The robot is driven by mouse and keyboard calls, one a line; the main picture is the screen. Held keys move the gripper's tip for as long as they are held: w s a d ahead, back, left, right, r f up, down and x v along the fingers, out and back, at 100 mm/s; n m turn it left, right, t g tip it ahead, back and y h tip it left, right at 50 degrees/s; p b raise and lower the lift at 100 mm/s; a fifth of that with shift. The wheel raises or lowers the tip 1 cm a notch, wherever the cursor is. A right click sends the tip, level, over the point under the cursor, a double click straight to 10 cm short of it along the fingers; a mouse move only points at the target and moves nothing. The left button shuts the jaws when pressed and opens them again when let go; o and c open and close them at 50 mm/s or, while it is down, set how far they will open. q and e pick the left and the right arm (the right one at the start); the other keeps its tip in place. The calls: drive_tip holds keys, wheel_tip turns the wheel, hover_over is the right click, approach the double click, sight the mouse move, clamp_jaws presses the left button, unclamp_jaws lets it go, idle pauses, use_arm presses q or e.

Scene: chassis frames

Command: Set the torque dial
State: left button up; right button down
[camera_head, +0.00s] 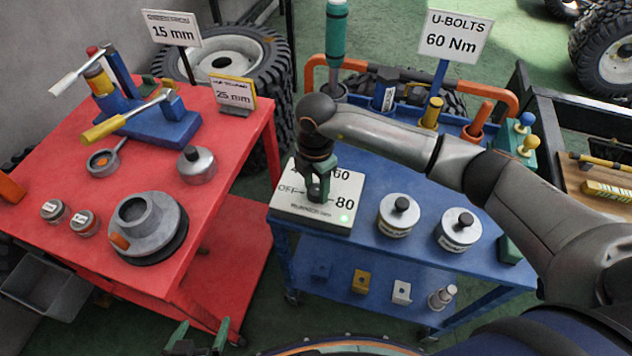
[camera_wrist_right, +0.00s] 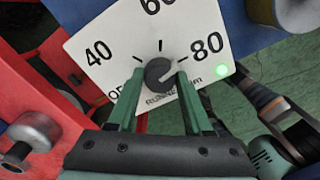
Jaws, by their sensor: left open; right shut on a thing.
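The torque dial is a dark round knob (camera_wrist_right: 160,75) on a white panel box (camera_head: 287,205) at the front left of the blue cart. In the right wrist view its panel (camera_wrist_right: 128,72) reads 40, 60 and 80, with part of OFF. A green light (camera_head: 344,217) glows near the 80. My right gripper (camera_head: 318,195) points down at the panel, its green fingers shut on the knob. I cannot clearly tell which mark the knob points at. A sign (camera_head: 455,36) behind the cart reads U-BOLTS 60 Nm. My left gripper (camera_head: 196,345) is open and empty at the bottom edge.
Two lidded tins (camera_head: 398,215) and (camera_head: 459,232) stand right of the panel. The red table (camera_head: 75,240) at left holds a blue vise (camera_head: 170,125), a grey hub (camera_head: 146,225) and small jars. Open floor lies between the tables.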

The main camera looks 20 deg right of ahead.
sight(315, 189)
drive_tip(key=shift+m+p, duration=0.35)
drive_tip(key=shift+m, duration=0.65)
drive_tip(key=shift+c, duration=1.6)
unclamp_jaws()
drive_tip(key=shift+r, duration=0.1)
wheel_tip(315, 189, up, 12)
drive_tip(key=shift+r+b, duration=0.2)
drive_tip(key=shift+b, duration=0.25)
